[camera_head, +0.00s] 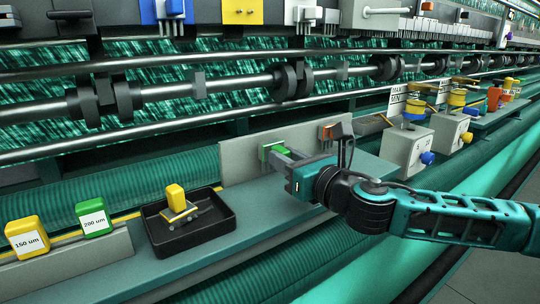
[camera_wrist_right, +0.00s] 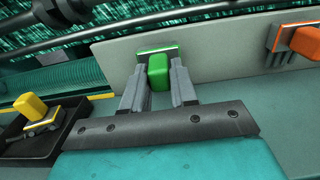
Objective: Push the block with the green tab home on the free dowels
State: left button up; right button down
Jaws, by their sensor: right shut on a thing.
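The block with the green tab (camera_head: 281,149) is at the upright grey panel (camera_head: 235,168), left of a block with an orange tab (camera_head: 328,132). In the wrist view the green tab (camera_wrist_right: 158,72) sits between the fingers of my right gripper (camera_wrist_right: 158,88), which is shut on it. The block's metal plate (camera_wrist_right: 145,51) lies against or very near the panel; I cannot tell if a gap remains. The dowels are hidden behind it. In the head view my right gripper (camera_head: 284,162) reaches in from the right. My left gripper is not in view.
A black tray (camera_head: 190,245) holding a yellow-tabbed block (camera_head: 176,197) stands left on the ledge. Further left are yellow (camera_head: 26,236) and green (camera_head: 93,216) labelled blocks. Grey boxes with blue knobs (camera_head: 406,148) stand at right. Rails and rollers (camera_head: 200,86) run behind.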

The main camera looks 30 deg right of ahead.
jog(key=shift+s, duration=0.1)
jog(key=shift+s+d+f+b, duration=0.1)
jog(key=shift+s+b, duration=0.75)
jog(key=shift+s, duration=0.75)
jog(key=shift+s+d+b, duration=0.1)
jog(key=shift+s+b, duration=0.75)
jog(key=shift+b, duration=0.35)
jog(key=shift+s+r+p, duration=0.25)
jog(key=shift+p, duration=0.1)
jog(key=s+p, duration=0.1)
jog(key=p, duration=0.2)
jog(key=shift+d, duration=0.1)
jog(key=shift+s+f+p, duration=0.1)
jog(key=shift+s+p, duration=0.3)
jog(key=shift+p, duration=0.05)
